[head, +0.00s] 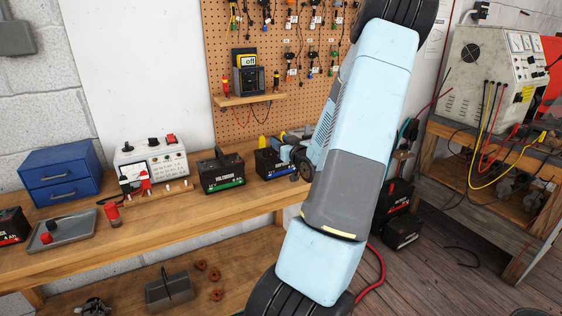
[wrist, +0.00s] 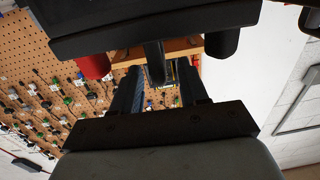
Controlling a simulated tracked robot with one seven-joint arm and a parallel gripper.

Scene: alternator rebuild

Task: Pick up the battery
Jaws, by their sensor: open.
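A black battery with a blue label (head: 270,164) stands on the workbench, its right side partly covered by my gripper. My gripper (head: 288,143) is at this battery's top right, below the pale blue arm. In the wrist view a dark battery top (wrist: 155,20) fills the upper edge, upside down, with a red terminal cap (wrist: 95,66), a black cap (wrist: 222,43) and a dark handle bar. My gripper's two fingers (wrist: 160,85) are open, and the bar shows between them; contact cannot be told. A battery with a green label (head: 222,174) stands to the left.
Further left on the wooden bench (head: 160,216) are a white meter box (head: 150,160), a blue drawer cabinet (head: 62,174), a grey tray (head: 62,235) and another battery (head: 12,226). Dark batteries (head: 402,231) stand low behind my arm. A small shelf (head: 250,97) hangs on the pegboard.

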